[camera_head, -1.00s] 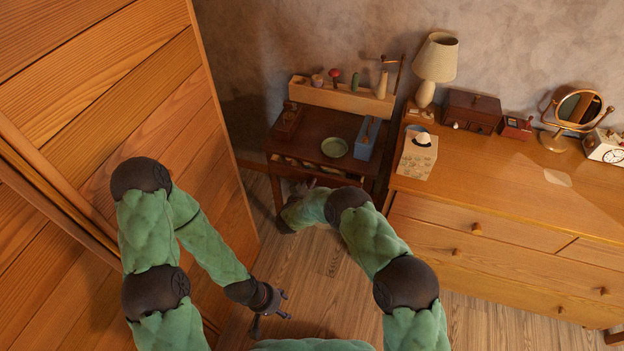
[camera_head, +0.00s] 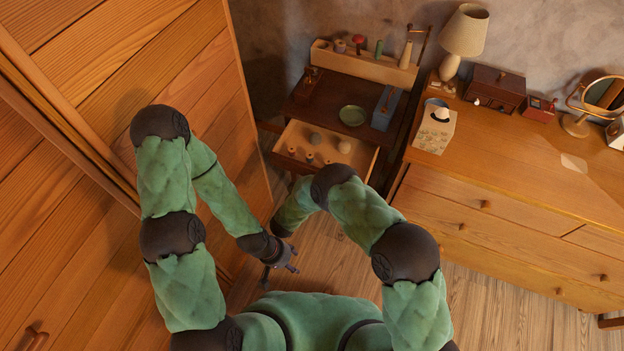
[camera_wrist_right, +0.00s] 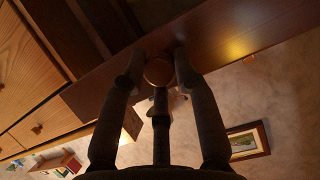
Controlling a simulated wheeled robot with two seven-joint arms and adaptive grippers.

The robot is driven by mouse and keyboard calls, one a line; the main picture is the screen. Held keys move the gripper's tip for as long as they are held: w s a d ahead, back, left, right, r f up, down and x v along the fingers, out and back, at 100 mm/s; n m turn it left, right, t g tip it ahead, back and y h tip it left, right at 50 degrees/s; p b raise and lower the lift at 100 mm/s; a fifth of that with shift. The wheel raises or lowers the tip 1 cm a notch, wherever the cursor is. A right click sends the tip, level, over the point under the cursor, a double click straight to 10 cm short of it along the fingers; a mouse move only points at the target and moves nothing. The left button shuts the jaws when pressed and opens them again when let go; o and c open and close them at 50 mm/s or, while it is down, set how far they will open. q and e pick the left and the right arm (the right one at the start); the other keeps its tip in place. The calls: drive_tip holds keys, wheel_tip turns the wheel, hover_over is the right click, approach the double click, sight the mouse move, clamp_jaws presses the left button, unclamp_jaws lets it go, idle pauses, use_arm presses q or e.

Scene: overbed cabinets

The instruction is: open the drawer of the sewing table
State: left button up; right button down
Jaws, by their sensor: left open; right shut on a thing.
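The dark sewing table (camera_head: 325,95) stands in the corner at the back. Its drawer (camera_head: 367,160) is pulled out, with its pale inside and several spools and balls showing. In the right wrist view, my right gripper (camera_wrist_right: 159,70) is shut on the round wooden knob (camera_wrist_right: 158,73) of the dark drawer front (camera_wrist_right: 215,45). In the head view my right arm hides that gripper and the knob. My left gripper (camera_head: 287,263) is open and empty, low over the floor, in front of the table and apart from it.
A green dish (camera_head: 352,115) and a blue box (camera_head: 386,108) stand on the tabletop. A tall wooden cabinet (camera_head: 110,70) rises on the left. The floor between is clear.

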drive_tip(key=shift+w+r, duration=0.25)
drive_tip(key=shift+r, duration=0.1)
drive_tip(key=c, duration=1.2)
unclamp_jaws()
drive_tip(key=shift+c, duration=0.2)
drive_tip(key=shift+s, duration=0.1)
drive_tip(key=shift+s+f, duration=0.1)
drive_tip(key=shift+f, duration=0.1)
drive_tip(key=shift+r, duration=0.1)
wheel_tip(320, 180, up, 10)
